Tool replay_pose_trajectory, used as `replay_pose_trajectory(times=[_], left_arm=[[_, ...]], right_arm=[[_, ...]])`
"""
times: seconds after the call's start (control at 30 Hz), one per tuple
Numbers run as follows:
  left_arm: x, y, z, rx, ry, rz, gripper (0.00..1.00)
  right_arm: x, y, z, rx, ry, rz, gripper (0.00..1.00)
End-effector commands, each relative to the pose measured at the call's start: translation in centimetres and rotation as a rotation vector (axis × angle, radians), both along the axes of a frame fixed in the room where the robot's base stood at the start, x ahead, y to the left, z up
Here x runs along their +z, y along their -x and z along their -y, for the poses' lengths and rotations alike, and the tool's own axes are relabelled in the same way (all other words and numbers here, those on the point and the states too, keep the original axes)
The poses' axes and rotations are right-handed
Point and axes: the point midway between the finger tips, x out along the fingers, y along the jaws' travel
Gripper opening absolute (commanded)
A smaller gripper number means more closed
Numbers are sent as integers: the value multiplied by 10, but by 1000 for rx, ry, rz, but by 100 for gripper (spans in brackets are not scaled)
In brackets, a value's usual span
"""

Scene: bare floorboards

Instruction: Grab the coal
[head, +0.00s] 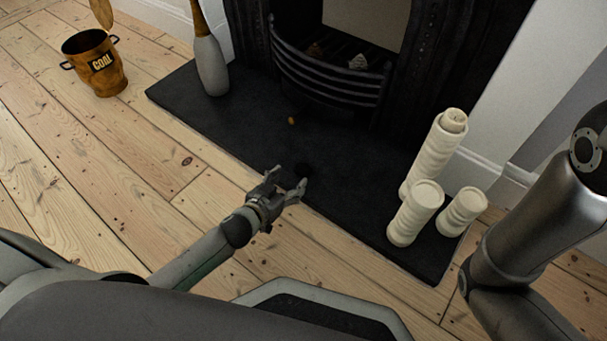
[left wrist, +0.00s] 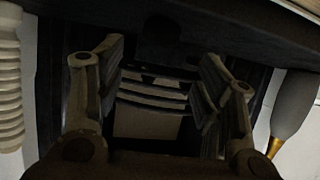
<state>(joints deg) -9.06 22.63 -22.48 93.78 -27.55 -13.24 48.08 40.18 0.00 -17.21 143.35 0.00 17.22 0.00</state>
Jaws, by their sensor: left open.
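A dark lump that looks like the coal (head: 304,169) lies on the black hearth slab, hard to make out against it. My left gripper (head: 290,184) is open at the front part of the hearth, just beside the lump, with its fingers pointing toward it. In the left wrist view the open fingers (left wrist: 162,85) frame the grate, and a faint dark shape (left wrist: 158,38) shows above and between them. I cannot tell whether the fingers touch the lump. My right gripper is out of view; only part of my right arm shows.
The black hearth (head: 240,135) fronts a fireplace grate (head: 325,75). Cream candles (head: 415,213) stand at its right, a grey-and-wood bottle-like object (head: 210,67) at its left. A copper coal bucket (head: 95,64) stands on the floorboards. A small golden bit (head: 291,121) lies mid-hearth.

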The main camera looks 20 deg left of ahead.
Motion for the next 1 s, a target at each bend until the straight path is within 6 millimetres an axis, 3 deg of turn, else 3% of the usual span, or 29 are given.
replay_pose_trajectory(times=[0.1, 0.37, 0.7, 1.0], left_arm=[[-10, -16, 3, -1, -1, 2, 62], [-14, -29, 6, -2, -1, 0, 62], [-27, -61, 14, -2, -1, 1, 62], [-29, -74, 17, 1, -1, -1, 62]], right_arm=[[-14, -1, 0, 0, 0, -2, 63], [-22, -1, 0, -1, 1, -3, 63], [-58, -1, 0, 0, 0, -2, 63], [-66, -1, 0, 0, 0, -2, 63]])
